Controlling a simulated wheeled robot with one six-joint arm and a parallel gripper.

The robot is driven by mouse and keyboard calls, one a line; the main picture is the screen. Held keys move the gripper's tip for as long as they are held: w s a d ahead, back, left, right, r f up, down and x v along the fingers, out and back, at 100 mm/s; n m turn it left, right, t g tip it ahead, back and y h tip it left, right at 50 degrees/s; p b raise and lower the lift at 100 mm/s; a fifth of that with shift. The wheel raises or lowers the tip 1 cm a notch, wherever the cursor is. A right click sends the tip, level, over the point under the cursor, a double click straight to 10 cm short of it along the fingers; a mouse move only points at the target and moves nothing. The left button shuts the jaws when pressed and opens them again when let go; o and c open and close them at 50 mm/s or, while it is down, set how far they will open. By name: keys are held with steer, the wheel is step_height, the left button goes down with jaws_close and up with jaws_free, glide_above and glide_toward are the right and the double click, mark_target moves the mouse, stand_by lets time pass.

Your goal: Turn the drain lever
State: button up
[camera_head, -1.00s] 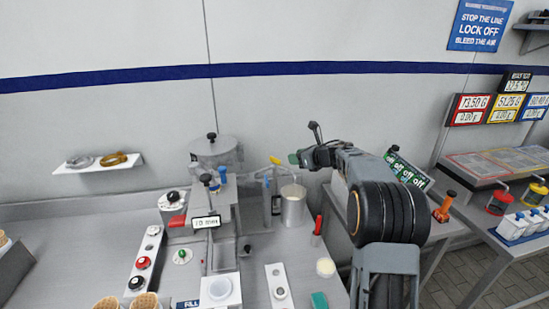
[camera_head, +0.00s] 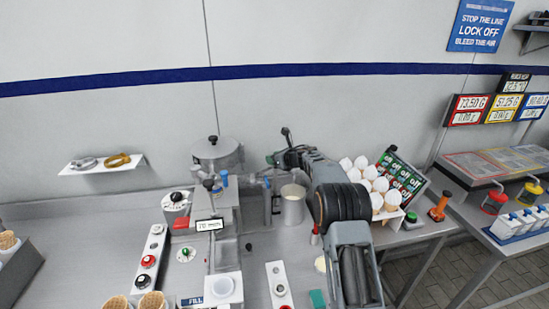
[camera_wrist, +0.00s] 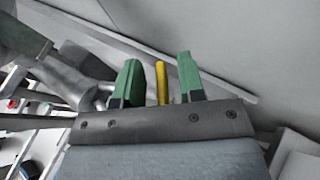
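The yellow lever (camera_wrist: 161,82) stands between the two green fingertips of my gripper (camera_wrist: 158,82) in the wrist view, with a gap on either side. It looks untouched by either finger. My gripper is open around it. In the head view my gripper (camera_head: 275,159) is at the pipe beside the metal jug (camera_head: 292,205), and it hides the yellow lever there. How deep the lever sits between the fingers is hard to tell.
A lidded pot (camera_head: 214,153) and a small display (camera_head: 209,225) stand to the left. A rack of white cones (camera_head: 376,186) stands right of my arm. A wall shelf (camera_head: 90,166) holds rings at the far left. Bare counter (camera_head: 75,235) lies at left.

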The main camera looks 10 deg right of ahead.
steer(key=shift+c, duration=0.5)
jaws_close()
steer(key=shift+f, duration=0.1)
steer(key=shift+m+t+h+b, duration=0.5)
steer(key=shift+m+h+b, duration=0.3)
steer(key=shift+b, duration=0.4)
steer(key=shift+d+m+t+h+b, duration=0.15)
steer(key=shift+m+t+h+b, duration=0.45)
steer(key=shift+m+h, duration=1.55)
steer(key=shift+h, duration=0.25)
steer(key=shift+o, duration=0.5)
jaws_free()
